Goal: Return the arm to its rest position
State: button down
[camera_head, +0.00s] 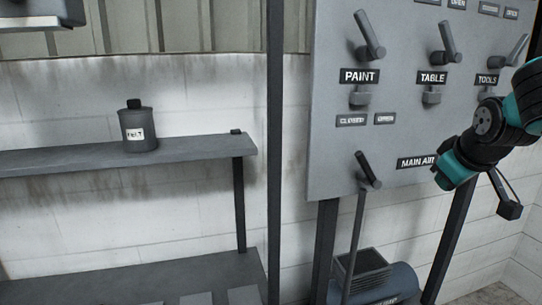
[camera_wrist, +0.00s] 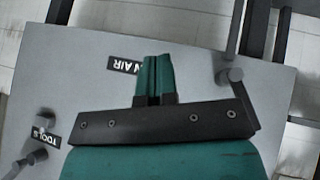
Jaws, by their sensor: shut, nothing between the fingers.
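My gripper (camera_head: 452,172) is at the right of the head view, in front of the lower right part of the grey control panel (camera_head: 330,150). Its teal fingers are together and empty in the wrist view (camera_wrist: 154,78). They overlap the upside-down MAIN AIR label (camera_wrist: 123,66) there. In the head view the gripper covers the end of that label (camera_head: 415,162). The MAIN AIR lever (camera_head: 369,170) is left of the gripper and apart from it in the head view. A lever (camera_wrist: 236,92) shows right of the fingers in the wrist view.
Levers stand above the PAINT (camera_head: 370,38), TABLE (camera_head: 447,42) and TOOLS (camera_head: 516,49) labels. A shelf (camera_head: 60,159) holds a dark FELT can (camera_head: 138,128). A dark post (camera_head: 274,150) stands left of the panel. A blue machine (camera_head: 390,285) sits below.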

jog(key=s+a+f+m+g+y, duration=0.1)
jog(key=s+a+f+m+g, duration=0.1)
jog(key=s+a+f, duration=0.35)
jog(key=s+a+f+m+g+y, duration=0.1)
jog(key=s+a+f+g, duration=0.2)
jog(key=s+f, duration=0.55)
jog(key=s+a+r+n+g+y, duration=0.1)
jog(key=s+a+r+n+y, duration=0.1)
jog(key=s+a+r+n, duration=0.1)
jog(key=s+a+r+n+g+y+b, duration=0.1)
jog(key=s+a+r+n, duration=0.2)
jog(key=s+a+r, duration=0.2)
jog(key=s+a, duration=0.3)
jog(key=a, duration=0.2)
jog(key=shift+s+y+b, duration=0.15)
jog(key=shift+y+b, duration=0.15)
jog(key=shift+y, duration=0.1)
jog(key=shift+r, duration=0.1)
